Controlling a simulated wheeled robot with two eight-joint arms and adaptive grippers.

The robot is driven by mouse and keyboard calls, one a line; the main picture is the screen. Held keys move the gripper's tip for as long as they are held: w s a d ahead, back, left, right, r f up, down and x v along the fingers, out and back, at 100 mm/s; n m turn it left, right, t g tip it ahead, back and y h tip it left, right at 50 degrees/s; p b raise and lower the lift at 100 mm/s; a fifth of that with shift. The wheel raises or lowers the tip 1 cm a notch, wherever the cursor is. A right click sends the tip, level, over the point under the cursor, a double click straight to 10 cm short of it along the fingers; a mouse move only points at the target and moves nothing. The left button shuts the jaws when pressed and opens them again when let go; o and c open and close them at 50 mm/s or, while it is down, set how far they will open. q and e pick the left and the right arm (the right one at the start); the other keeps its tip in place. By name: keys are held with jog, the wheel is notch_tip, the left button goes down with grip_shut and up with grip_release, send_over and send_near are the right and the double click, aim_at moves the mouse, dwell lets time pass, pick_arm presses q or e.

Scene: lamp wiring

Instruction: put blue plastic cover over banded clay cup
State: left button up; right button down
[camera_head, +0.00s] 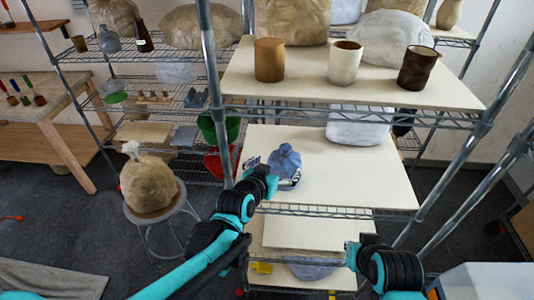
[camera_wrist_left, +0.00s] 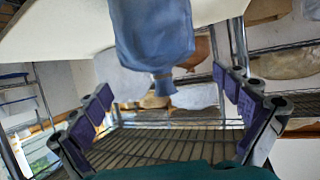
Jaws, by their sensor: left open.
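A blue plastic cover (camera_head: 287,162) with a gathered, knotted top stands on the middle shelf board in the head view. In the left wrist view the blue cover (camera_wrist_left: 152,38) shows upside down between and beyond the fingers. My left gripper (camera_head: 272,174) is open at the cover, its fingers to either side; the wrist view shows a wide gap between the purple pads (camera_wrist_left: 165,105). Three cups stand on the upper board: an orange-brown one (camera_head: 269,60), a cream one (camera_head: 345,63) and a dark brown one (camera_head: 417,68). I cannot tell whether a cup is under the cover. My right gripper (camera_head: 352,254) is partly visible, low in the head view.
The upper board (camera_head: 300,88) overhangs the middle board (camera_head: 365,180), which is mostly clear to the right. Metal shelf posts (camera_head: 214,85) stand close to my left arm. A stool (camera_head: 168,215) with a wrapped bundle stands at left.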

aim_at(285, 160)
pick_arm(q)
jog(key=shift+w+d+f, duration=0.1)
jog(key=shift+w+f, duration=0.15)
jog(key=shift+w, duration=0.1)
jog(key=b+x, duration=0.1)
jog(key=x, duration=0.4)
jog(key=shift+f+b, duration=0.35)
jog(key=shift+f, duration=0.1)
jog(key=shift+w+d+f, duration=0.2)
jog(key=shift+w+d, duration=0.05)
jog(key=shift+w, duration=0.35)
jog(key=shift+s, duration=0.1)
jog(key=c, duration=0.9)
